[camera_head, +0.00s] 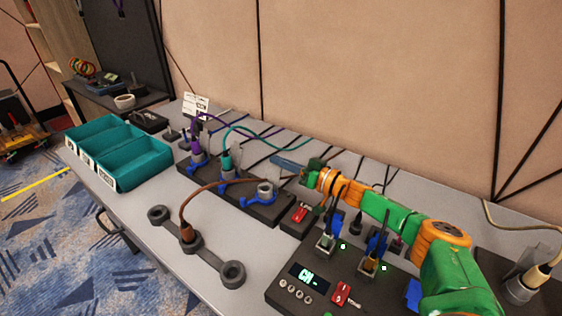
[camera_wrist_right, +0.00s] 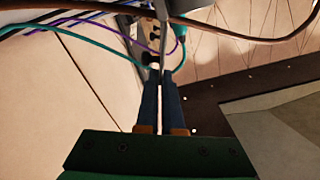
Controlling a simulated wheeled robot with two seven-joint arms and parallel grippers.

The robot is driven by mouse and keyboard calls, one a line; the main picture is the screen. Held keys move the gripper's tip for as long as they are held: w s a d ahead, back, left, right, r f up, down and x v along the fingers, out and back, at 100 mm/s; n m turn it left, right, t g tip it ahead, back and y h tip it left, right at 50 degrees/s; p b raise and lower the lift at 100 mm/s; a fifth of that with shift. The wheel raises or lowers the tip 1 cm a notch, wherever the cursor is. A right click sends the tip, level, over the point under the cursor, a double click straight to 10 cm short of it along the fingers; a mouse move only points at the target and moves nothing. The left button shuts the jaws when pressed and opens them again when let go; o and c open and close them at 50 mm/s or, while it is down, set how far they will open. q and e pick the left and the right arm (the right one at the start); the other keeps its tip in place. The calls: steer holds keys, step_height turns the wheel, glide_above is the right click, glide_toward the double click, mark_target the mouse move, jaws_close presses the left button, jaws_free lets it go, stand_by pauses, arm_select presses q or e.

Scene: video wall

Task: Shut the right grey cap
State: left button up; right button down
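A black block (camera_head: 235,195) holds a purple plug (camera_head: 196,145), a teal plug (camera_head: 226,160) and, at its right end, a round grey socket (camera_head: 265,189), each with blue parts. Which part is the right grey cap, I cannot tell for certain. Grey parts show beyond the tips. My left gripper is not in view.
A grey holder (camera_head: 210,257) with a brown-cabled plug (camera_head: 187,233) lies in front. A control box (camera_head: 300,283) with a display, red switches and upright blue pieces stands under my right arm. A teal bin (camera_head: 145,160) is at left. Loose cables cross behind the block.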

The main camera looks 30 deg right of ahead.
stand_by(0.8)
steer(key=shift+s+a+r+n+p, duration=0.2)
steer(key=shift+a+r+n+p, duration=0.3)
steer(key=shift+n+p, duration=0.5)
steer(key=shift+s+a+n+p, duration=0.15)
steer(key=shift+a+n+p, duration=0.25)
steer(key=shift+n, duration=0.3)
steer(key=shift+s+a+f+n, duration=0.15)
steer(key=shift+a+n, duration=0.15)
steer(key=shift+n, duration=0.3)
steer(key=shift+s+a+f+n, duration=0.1)
steer(key=shift+a+n, duration=0.15)
steer(key=shift+n, duration=0.35)
steer(key=c, duration=1.1)
jaws_free()
steer(key=shift+o, duration=0.2)
steer(key=s+a+r+p, duration=0.2)
steer(key=s+a+r, duration=0.1)
steer(key=s+r, duration=0.3)
steer(key=s+a+r+p, duration=0.3)
steer(key=s+r, duration=0.3)
steer(key=r, duration=0.1)
steer(key=shift+s+a, duration=0.15)
steer(key=shift+a, duration=0.15)
